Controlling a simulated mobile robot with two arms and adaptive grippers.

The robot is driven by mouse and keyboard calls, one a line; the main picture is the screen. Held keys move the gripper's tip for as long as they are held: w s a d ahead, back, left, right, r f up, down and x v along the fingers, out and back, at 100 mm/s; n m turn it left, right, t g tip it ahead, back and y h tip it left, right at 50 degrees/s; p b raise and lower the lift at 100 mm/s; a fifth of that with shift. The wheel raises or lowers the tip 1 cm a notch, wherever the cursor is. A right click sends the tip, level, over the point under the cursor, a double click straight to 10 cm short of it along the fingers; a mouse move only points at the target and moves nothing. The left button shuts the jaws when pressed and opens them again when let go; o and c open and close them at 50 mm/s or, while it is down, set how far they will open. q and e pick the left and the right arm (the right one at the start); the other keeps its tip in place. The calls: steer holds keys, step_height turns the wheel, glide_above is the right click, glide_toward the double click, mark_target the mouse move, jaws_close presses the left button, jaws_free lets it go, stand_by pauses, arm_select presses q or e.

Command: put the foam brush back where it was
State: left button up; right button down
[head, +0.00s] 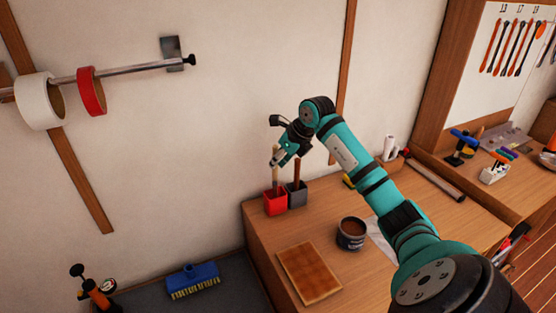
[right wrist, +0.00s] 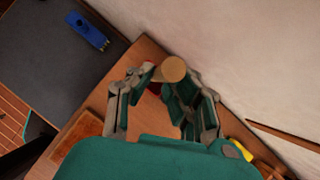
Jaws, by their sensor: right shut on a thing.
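My right gripper (head: 279,158) is shut on the pale wooden handle of the foam brush (head: 275,178). The brush stands about upright, and its lower end is hidden at the red cup (head: 275,204), so I cannot see its foam head. In the right wrist view, the round handle end (right wrist: 173,69) shows between the fingers of my right gripper (right wrist: 168,88), with a bit of red below. A grey cup (head: 297,195) with a dark reddish-brown handle (head: 297,170) stands close beside the red cup, on its right. My left gripper is not in view.
On the wooden bench are an open dark tin (head: 351,235) and a brown square board (head: 309,273). The wall is close behind the cups. A blue brush (head: 193,280) lies on the lower dark surface at left. Tape rolls (head: 92,91) hang on a wall rod.

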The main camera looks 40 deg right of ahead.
steer(key=c, duration=1.3)
jaws_free()
steer(key=shift+o, duration=0.2)
steer(key=b+v, duration=0.1)
steer(key=v, duration=1.2)
steer(key=shift+w+r+b, duration=0.15)
steer(key=shift+w+b, duration=0.05)
steer(key=shift+b, duration=0.15)
steer(key=shift+a, duration=0.15)
